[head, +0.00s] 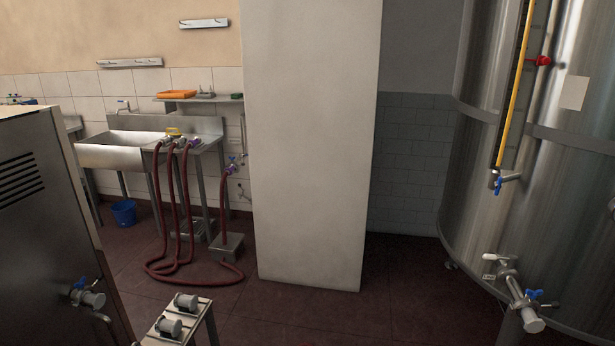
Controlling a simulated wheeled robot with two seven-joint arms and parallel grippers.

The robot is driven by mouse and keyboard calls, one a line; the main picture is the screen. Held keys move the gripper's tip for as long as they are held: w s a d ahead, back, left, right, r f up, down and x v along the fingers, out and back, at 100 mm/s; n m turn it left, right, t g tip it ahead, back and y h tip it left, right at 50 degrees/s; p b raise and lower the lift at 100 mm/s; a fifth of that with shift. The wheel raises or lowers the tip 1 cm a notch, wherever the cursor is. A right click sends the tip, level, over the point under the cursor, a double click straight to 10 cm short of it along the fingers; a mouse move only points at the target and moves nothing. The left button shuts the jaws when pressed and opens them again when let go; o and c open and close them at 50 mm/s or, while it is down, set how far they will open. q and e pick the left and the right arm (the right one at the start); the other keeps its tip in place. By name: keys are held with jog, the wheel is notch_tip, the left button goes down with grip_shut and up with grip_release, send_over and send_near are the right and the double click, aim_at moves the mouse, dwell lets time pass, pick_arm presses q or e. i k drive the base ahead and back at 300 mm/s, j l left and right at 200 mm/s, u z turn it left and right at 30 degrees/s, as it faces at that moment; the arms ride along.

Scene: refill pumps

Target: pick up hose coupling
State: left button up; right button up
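Several dark red hoses (157,205) hang from the drainboard of a steel sink in the head view, left of the middle. Their metal couplings (181,144) lie close together at the drainboard's front edge, some with purple parts. Another hose end with a purple part (229,171) is at a blue-handled valve near the wall, to the right of the sink. The hoses loop on the floor in front of the sink. The couplings are small and far off, so their details are unclear. Neither of my grippers is in view.
A white pillar (310,150) stands right of the hoses. A steel cabinet (45,215) is at left, and a low stand (205,308) with two metal fittings is in front. A large tank (570,180) fills the right. Dark floor (130,255) lies open between cabinet and hoses.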

aim_at(197, 140)
jog(key=i+z, duration=0.25)
jog(key=i, duration=1.45)
jog(key=i+u, duration=0.3)
jog(key=i, duration=0.25)
jog(key=i+u, duration=0.3)
jog(key=i, duration=0.25)
jog(key=i+l+u, duration=0.3)
jog(key=i, duration=0.25)
jog(key=i+j+u, duration=0.25)
jog(key=i+u, duration=0.15)
jog(key=i+j+u, duration=0.1)
jog(key=i+u, duration=0.75)
jog(key=i+l+u, duration=0.15)
jog(key=i+u, duration=0.25)
jog(key=i+z, duration=0.1)
jog(key=i, duration=0.7)
jog(key=i+j, duration=0.15)
jog(key=i, duration=0.7)
jog(key=i+u, duration=0.2)
jog(key=i, duration=0.6)
jog(key=i+l+u, duration=0.2)
jog(key=i, duration=0.65)
jog(key=i+j+z, duration=0.1)
jog(key=z, duration=1.55)
jog(key=i+j, duration=0.05)
jog(key=j, duration=0.05)
